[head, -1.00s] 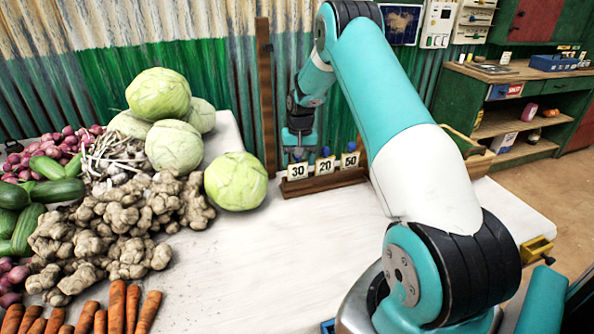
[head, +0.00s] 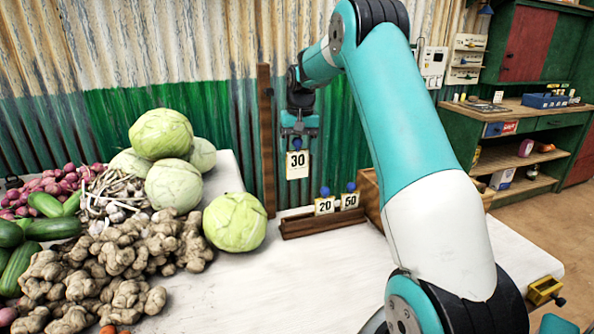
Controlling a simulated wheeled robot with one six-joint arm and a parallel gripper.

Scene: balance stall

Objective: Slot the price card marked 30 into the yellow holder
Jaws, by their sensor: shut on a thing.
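The price card marked 30 (head: 297,165) hangs upright from my gripper (head: 298,143), which is shut on its top. The card is in the air above the left end of a dark wooden rack (head: 300,228) and apart from it. Cards marked 20 (head: 324,206) and 50 (head: 349,201) stand in the rack, each with a blue knob on top. The yellow holder (head: 543,290) is at the table's right edge, far to the right of my gripper and lower in the picture.
A loose cabbage (head: 235,222) sits left of the rack, with piled ginger (head: 120,250) and other vegetables further left. A wooden post (head: 266,140) rises behind the table, left of my gripper. The white table top (head: 330,275) in front of the rack is clear.

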